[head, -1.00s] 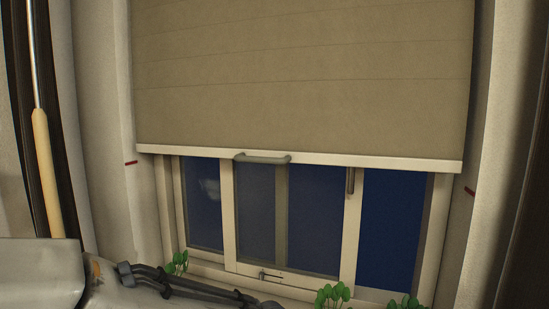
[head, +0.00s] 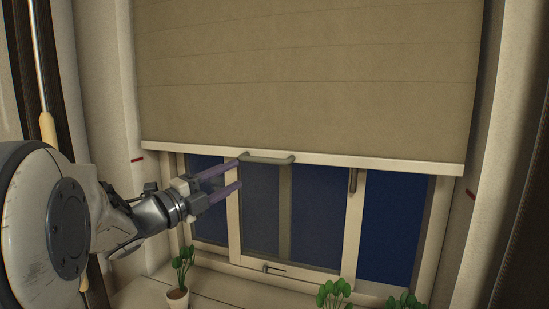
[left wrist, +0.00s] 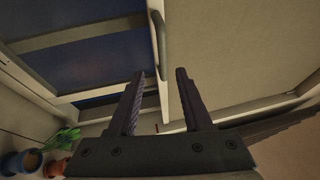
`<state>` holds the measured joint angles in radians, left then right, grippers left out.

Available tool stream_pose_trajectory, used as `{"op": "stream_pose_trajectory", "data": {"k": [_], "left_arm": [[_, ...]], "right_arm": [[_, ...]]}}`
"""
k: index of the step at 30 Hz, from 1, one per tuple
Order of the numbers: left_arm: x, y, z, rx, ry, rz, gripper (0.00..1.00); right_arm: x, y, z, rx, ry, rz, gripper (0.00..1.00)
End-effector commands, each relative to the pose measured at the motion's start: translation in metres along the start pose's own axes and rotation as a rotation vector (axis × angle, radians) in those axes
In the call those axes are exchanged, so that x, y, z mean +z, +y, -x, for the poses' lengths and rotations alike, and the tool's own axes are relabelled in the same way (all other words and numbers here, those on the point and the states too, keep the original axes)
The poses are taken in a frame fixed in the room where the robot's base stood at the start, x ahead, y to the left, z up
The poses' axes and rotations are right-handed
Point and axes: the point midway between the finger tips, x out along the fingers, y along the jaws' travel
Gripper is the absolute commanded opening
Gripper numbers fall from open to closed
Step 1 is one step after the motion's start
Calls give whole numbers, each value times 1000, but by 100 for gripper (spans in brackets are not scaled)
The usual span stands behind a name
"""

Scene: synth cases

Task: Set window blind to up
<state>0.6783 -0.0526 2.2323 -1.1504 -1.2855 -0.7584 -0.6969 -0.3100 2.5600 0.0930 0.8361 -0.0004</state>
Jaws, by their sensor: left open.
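The window blind (head: 305,85) is a beige sheet that covers the upper part of the window, with a pale bottom bar. A grey-green handle (head: 267,158) sits on that bar, left of its middle. The blind (left wrist: 235,60) and the handle (left wrist: 159,36) also show in the left wrist view. My left gripper (head: 239,174) is open and empty, just left of and slightly below the handle. In the left wrist view its fingertips (left wrist: 161,74) are short of the handle's near end. I cannot tell if they touch anything. My right gripper is not in view.
Red marks are on the left wall (head: 137,160) and right wall (head: 470,195) near the bar's height. Potted plants stand on the sill, one at the left (head: 178,296) and others (head: 333,294) at the right. A wooden-handled rod (head: 47,130) is at far left.

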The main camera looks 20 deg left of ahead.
Motion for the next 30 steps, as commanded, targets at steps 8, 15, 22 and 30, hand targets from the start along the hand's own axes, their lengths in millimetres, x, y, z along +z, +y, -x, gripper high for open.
{"op": "stream_pose_trajectory", "data": {"k": [8,15,22,30], "left_arm": [[-2,-7,-22,-10,25,-21,50],[-2,-8,-68,-10,23,-20,50],[-3,-6,-95,-10,21,-20,50],[-2,-4,-100,-10,18,-22,50]], "right_arm": [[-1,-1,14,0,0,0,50],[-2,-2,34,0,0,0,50],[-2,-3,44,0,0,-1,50],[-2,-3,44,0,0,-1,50]]}}
